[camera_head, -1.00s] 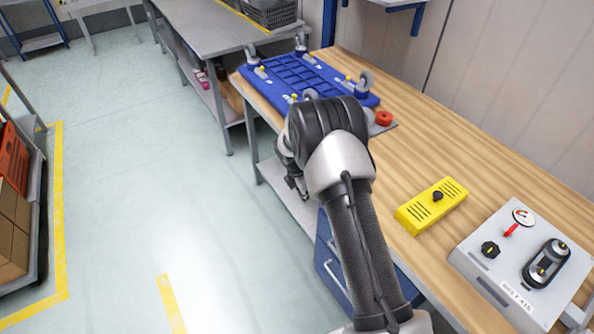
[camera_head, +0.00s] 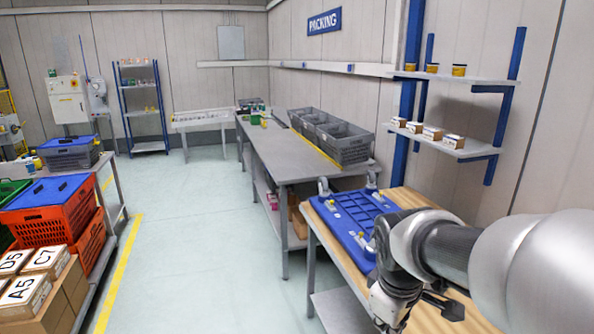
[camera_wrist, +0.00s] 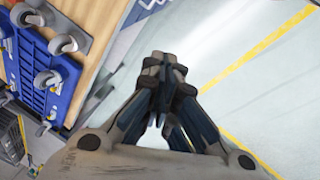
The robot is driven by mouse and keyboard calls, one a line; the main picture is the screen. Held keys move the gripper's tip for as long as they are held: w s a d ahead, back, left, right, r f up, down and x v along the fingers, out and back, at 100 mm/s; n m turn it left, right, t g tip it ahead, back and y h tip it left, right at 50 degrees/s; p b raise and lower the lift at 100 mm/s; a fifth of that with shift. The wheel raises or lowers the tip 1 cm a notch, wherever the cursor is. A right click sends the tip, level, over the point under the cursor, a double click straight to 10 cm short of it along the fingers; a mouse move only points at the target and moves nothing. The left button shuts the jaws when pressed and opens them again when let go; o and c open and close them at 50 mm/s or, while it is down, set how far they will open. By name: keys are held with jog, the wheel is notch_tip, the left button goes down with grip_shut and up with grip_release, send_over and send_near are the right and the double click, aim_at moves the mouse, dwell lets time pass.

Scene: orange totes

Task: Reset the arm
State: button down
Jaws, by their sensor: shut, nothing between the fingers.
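My arm reaches in from the right in the head view, bent at a dark joint above the wooden workbench (camera_head: 340,258). My gripper shows in the wrist view (camera_wrist: 165,68), with its fingertips together and nothing between them. It hangs in the air over the floor beside the bench edge. In the head view the fingers are mostly hidden by the wrist.
A blue wheeled dolly (camera_head: 352,215) lies wheels-up on the bench; it also shows in the wrist view (camera_wrist: 38,72). Beyond stands a grey table (camera_head: 285,160) with grey crates (camera_head: 345,140). Orange totes (camera_head: 55,212) stand at the left. The aisle floor between is clear.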

jog(key=s+a+r+m, duration=0.1)
jog(key=s+m, duration=0.3)
jog(key=s, duration=0.5)
jog(key=s+a+r+m+t+y, duration=0.1)
jog(key=s+m, duration=0.3)
jog(key=s, duration=0.5)
jog(key=shift+s+a+r+t, duration=0.2)
jog(key=shift+s+a+t, duration=0.1)
jog(key=shift+s+a, duration=0.1)
jog(key=shift+d+m, duration=0.15)
jog(key=shift+m, duration=0.15)
